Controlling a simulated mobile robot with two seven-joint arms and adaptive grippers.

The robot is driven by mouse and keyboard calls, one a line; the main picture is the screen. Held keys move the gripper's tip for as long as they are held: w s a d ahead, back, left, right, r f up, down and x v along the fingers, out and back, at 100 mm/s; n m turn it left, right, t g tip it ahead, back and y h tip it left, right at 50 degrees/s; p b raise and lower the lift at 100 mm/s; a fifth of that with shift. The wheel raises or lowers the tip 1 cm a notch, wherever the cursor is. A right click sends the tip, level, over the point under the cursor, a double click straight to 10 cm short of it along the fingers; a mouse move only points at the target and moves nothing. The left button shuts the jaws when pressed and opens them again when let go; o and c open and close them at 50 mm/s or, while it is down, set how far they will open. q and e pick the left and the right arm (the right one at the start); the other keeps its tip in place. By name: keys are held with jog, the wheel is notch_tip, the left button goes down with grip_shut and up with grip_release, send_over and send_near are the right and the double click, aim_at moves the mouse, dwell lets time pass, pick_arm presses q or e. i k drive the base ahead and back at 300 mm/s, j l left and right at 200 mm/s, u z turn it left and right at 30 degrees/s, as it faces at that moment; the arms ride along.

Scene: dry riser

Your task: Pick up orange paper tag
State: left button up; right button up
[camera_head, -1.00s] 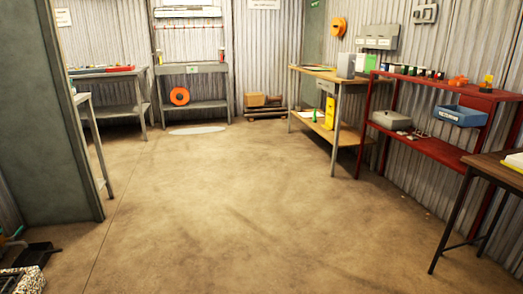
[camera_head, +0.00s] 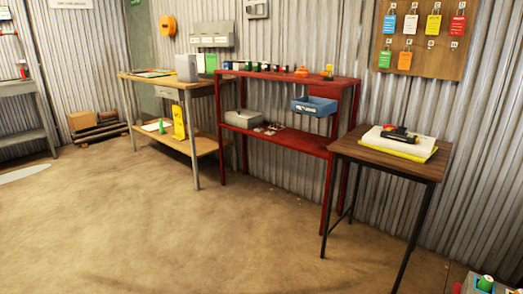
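An orange tag (camera_head: 405,61) hangs in the lower row of a wooden board (camera_head: 375,62) on the corrugated wall at the upper right. I cannot tell from here whether it is paper. Blue (camera_head: 388,23), yellow (camera_head: 433,25), red (camera_head: 457,26) and green (camera_head: 385,59) tags hang around it. A small orange object (camera_head: 302,72) sits on top of the red shelf; its kind is too small to tell. Neither of my grippers is in view.
A dark-topped table (camera_head: 350,150) with papers and a dark device stands below the board. The red shelf (camera_head: 285,142) holding a blue bin (camera_head: 314,106) and a wooden workbench (camera_head: 140,86) stand to its left. The floor (camera_head: 150,220) in front is clear.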

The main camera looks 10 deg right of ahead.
aim_at(404, 58)
jog(key=i+j+z, duration=0.15)
jog(key=z, duration=0.3)
jog(key=i+j+z, duration=0.2)
jog(key=z, duration=0.25)
jog(key=i+j+z, duration=0.1)
jog(key=j+z, duration=0.35)
jog(key=l, duration=0.1)
